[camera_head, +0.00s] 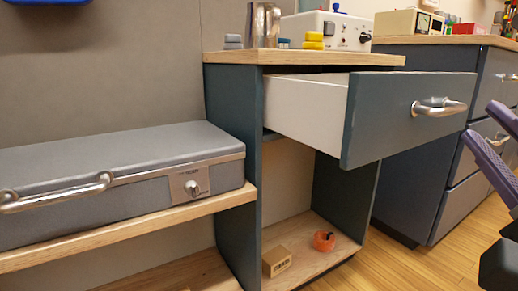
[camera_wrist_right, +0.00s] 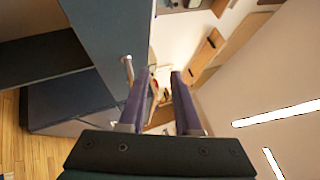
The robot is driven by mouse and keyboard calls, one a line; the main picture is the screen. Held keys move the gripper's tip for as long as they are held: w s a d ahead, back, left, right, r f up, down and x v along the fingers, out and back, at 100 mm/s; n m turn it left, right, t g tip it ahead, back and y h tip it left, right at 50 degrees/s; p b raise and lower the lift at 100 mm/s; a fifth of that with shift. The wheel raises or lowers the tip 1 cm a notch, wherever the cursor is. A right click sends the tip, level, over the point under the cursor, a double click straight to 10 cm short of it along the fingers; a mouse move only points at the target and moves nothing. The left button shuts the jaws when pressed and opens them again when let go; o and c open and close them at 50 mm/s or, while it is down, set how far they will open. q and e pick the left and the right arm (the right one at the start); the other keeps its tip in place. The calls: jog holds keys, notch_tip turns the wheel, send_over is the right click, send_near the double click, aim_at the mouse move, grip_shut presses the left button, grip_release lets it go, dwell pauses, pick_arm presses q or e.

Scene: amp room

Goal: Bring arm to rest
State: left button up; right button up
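My right gripper (camera_head: 479,122) shows at the right edge of the head view, with two purple fingers set apart. In the right wrist view the same gripper (camera_wrist_right: 160,75) is open, with nothing between its fingers. In the head view it is to the right of a pulled-out drawer (camera_head: 385,120) and apart from the drawer's silver handle (camera_head: 438,107). Most of the right arm is outside the picture. My left gripper is in neither view.
The drawer juts out from a wooden-topped cabinet (camera_head: 225,57). A second cabinet (camera_head: 455,205) with drawers stands at the right. A grey case (camera_head: 110,155) lies on a low shelf at the left. A small box (camera_head: 277,261) and an orange object (camera_head: 324,241) sit on the bottom shelf. Wooden floor (camera_head: 400,262) is clear in front.

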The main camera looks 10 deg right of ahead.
jog(key=s+a+r+n+g+y+p, duration=0.4)
jog(key=a+r+n+p, duration=0.5)
jog(key=p, duration=0.7)
jog(key=s+a+r+n+g+y+p, duration=0.1)
jog(key=a+r+n+g+y+p, duration=0.5)
jog(key=r+n+p, duration=0.8)
jog(key=s+d+r+n+g+h+p, duration=0.15)
jog(key=s+d+r+g+p, duration=0.35)
jog(key=p, duration=0.7)
jog(key=s+d+r+n+g+h+p, duration=0.1)
jog(key=s+r+g+h+p, duration=0.2)
jog(key=s+r+p, duration=0.7)
notch_tip(320, 180, up, 30)
jog(key=w+p, duration=0.2)
jog(key=p, duration=3.4)
jog(key=shift+w+r, duration=0.2)
jog(key=shift+w, duration=0.05)
